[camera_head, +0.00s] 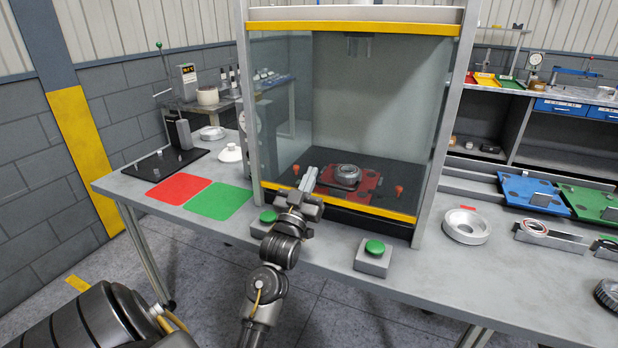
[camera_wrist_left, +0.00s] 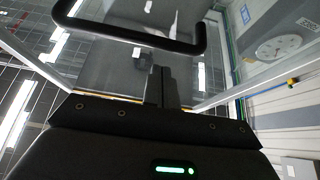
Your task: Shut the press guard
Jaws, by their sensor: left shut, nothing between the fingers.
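The press guard (camera_head: 388,120) is a clear panel between an upper yellow bar and a lower yellow bar (camera_head: 385,211). It appears to be down across the front of the press, with its lower bar close to the dark base. My left gripper (camera_head: 309,178) is shut and empty, in front of the lower bar towards its left part. I cannot tell whether it touches the guard. In the left wrist view, a black bar-shaped handle (camera_wrist_left: 130,36) crosses the top, beyond the gripper, with clear panel around it. My right gripper is out of view.
Inside the press, a round metal part (camera_head: 346,174) sits on a red pallet (camera_head: 368,184). A green button box (camera_head: 373,257) stands at the table front; another is partly behind my arm.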

